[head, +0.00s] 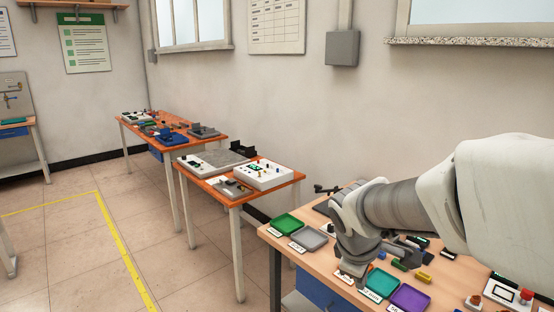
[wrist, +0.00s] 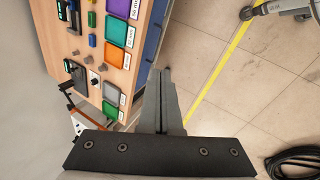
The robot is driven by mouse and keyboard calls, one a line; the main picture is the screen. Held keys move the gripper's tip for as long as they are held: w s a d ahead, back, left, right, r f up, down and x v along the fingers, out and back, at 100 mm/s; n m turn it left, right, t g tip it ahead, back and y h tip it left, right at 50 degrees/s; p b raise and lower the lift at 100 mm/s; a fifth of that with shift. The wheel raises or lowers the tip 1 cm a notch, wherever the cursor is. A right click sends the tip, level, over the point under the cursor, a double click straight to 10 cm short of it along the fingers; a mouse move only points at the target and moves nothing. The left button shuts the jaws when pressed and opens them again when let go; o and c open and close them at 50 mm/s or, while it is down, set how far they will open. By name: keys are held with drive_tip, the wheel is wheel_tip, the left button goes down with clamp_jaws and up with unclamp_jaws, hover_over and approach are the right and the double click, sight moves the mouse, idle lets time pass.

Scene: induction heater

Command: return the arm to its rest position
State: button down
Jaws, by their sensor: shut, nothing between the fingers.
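My gripper (head: 350,278) hangs from my bent arm at the front edge of the near wooden bench (head: 270,236), in front of the row of trays. In the wrist view its two dark fingers (wrist: 165,72) are together with nothing between them. They point past the bench edge, with tiled floor beyond to the right. My wrist and forearm cover part of the bench and its items in the head view.
The bench carries green (head: 288,223), grey (head: 310,238), teal (head: 381,282) and purple (head: 410,298) trays, plus small loose parts. An orange tray (wrist: 116,30) shows in the wrist view. Floor with a yellow line (head: 122,250) is open at left.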

drive_tip(key=s+a+r+m+y+p, duration=0.1)
drive_tip(key=s+r+m, duration=0.3)
drive_tip(key=s, duration=0.4)
drive_tip(key=s+a+r+m+t+y+p, duration=0.1)
drive_tip(key=s+r+m, duration=0.3)
drive_tip(key=s+m, duration=0.2)
drive_tip(key=shift+s+a+m+t+y, duration=0.15)
drive_tip(key=shift+s+m+t+y, duration=0.2)
drive_tip(key=shift+s, duration=0.85)
drive_tip(key=shift+r, duration=0.1)
